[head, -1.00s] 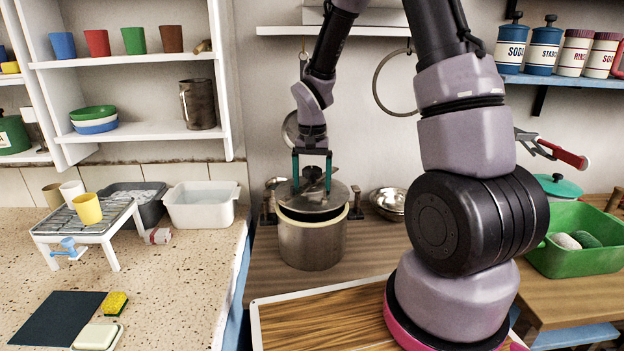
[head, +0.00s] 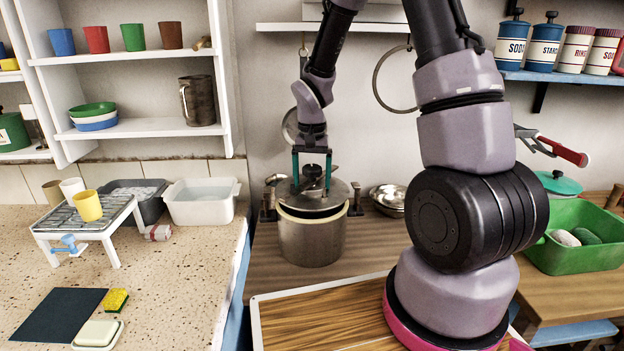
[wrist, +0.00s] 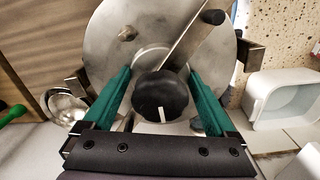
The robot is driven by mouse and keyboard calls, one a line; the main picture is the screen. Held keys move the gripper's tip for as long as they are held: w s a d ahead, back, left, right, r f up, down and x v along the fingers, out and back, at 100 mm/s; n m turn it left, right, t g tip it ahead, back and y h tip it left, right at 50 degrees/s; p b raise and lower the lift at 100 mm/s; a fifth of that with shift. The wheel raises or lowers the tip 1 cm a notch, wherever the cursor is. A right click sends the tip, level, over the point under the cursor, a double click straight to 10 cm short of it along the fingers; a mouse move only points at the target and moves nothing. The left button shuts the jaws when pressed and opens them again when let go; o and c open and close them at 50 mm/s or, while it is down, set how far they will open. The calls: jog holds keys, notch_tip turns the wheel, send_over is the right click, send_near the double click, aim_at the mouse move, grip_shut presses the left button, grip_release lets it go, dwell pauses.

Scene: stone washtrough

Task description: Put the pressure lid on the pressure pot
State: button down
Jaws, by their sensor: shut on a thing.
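The pressure lid (head: 331,199) is a grey metal disc with a black knob (wrist: 160,97) and a long bar handle (wrist: 190,38). My gripper (head: 312,188) points down with its green fingers shut on the lid at its middle, on both sides of the knob. The steel pressure pot (head: 311,240) stands upright on the wooden counter, directly below the lid. The lid looks roughly level and very close over the pot's pale rim. Whether it touches the rim all round cannot be told. In the wrist view the lid (wrist: 105,45) hides most of the pot.
A metal bowl (head: 388,199) stands right of the pot. A white tub (head: 201,204) is on the speckled counter at the left. A wooden board (head: 320,318) lies in front. A green basin (head: 580,255) is at the far right.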

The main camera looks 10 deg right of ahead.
aim_at(312, 167)
jog(key=shift+f, duration=1.25)
dwell(1.7)
grip_release()
jog(key=shift+r, duration=3.5)
